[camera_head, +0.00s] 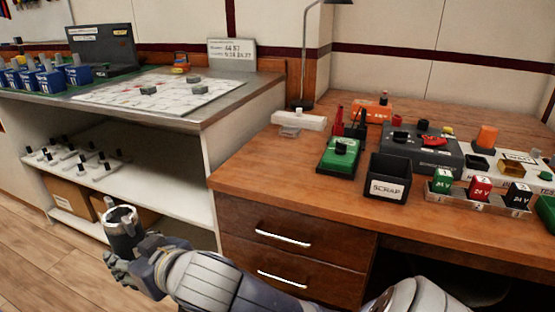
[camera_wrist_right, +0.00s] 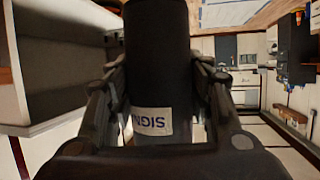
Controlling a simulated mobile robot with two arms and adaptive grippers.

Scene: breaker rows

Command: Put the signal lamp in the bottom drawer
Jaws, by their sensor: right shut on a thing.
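The signal lamp (camera_head: 122,221) is a dark cylinder with a pale ring around its upper end. My right gripper (camera_head: 126,238) is shut on it at the left of the head view, in front of the white shelf unit. In the right wrist view the dark lamp (camera_wrist_right: 158,60) stands between both fingers, with a white label whose letters are upside down. The bottom drawer (camera_head: 290,275) is shut, with a silver handle, under the wooden desk's upper drawer (camera_head: 290,235), also shut. The lamp is apart from the drawers, to their left. My left gripper is not in view.
The wooden desk (camera_head: 240,172) carries a black scrap bin (camera_head: 388,178), a green device (camera_head: 339,155) and a row of small coloured blocks. The white shelf unit (camera_head: 170,190) holds several switches and a cardboard box. Open floor (camera_head: 40,265) lies at lower left.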

